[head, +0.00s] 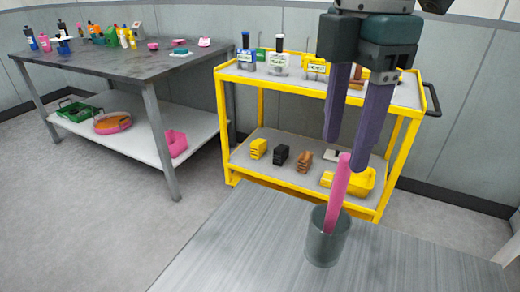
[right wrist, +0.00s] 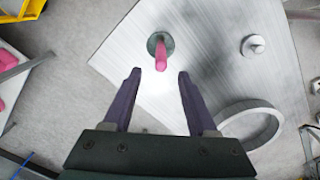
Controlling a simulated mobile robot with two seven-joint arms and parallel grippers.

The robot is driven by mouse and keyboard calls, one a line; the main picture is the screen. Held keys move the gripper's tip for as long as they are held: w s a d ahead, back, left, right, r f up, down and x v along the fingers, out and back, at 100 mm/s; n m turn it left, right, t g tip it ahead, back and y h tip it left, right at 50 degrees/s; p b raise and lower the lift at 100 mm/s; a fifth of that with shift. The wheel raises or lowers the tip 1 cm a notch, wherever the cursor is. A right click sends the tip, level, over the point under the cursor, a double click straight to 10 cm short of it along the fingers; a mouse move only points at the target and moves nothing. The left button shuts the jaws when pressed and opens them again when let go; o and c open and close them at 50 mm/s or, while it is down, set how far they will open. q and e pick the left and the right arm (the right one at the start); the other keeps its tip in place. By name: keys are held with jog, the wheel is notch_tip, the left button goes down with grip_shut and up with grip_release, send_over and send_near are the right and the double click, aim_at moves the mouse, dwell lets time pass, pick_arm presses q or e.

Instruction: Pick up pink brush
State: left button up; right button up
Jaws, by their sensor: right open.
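The pink brush (head: 339,190) stands in a dark grey-green cup (head: 326,240) on the near metal table, its pink handle sticking up and leaning slightly. The brush's lower part is hidden in the cup. In the right wrist view the pink brush (right wrist: 164,50) shows in the cup (right wrist: 153,41), ahead of and between the fingertips. My right gripper (head: 347,152) is open with purple fingers pointing down, above the brush. The wrist view shows the open, empty fingers (right wrist: 158,73) apart from the brush. My left gripper is not in view.
A yellow cart (head: 290,190) with bottles, blocks and a yellow container stands behind the near table (head: 240,235). A dark table (head: 130,62) with bottles and trays is at the back left. In the wrist view, a grey ring (right wrist: 252,115) and small round part (right wrist: 252,45) lie right of the cup.

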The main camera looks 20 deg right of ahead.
aim_at(341, 183)
notch_tip(341, 183, down, 2)
jog(key=f, duration=0.2)
jog(key=d+f, duration=0.1)
jog(key=f, duration=0.1)
jog(key=shift+s+f+p, duration=0.15)
jog(key=shift+f+p, duration=0.15)
jog(key=shift+p, duration=0.05)
jog(key=shift+a+f, duration=0.1)
jog(key=shift+f, duration=0.35)
grip_shut()
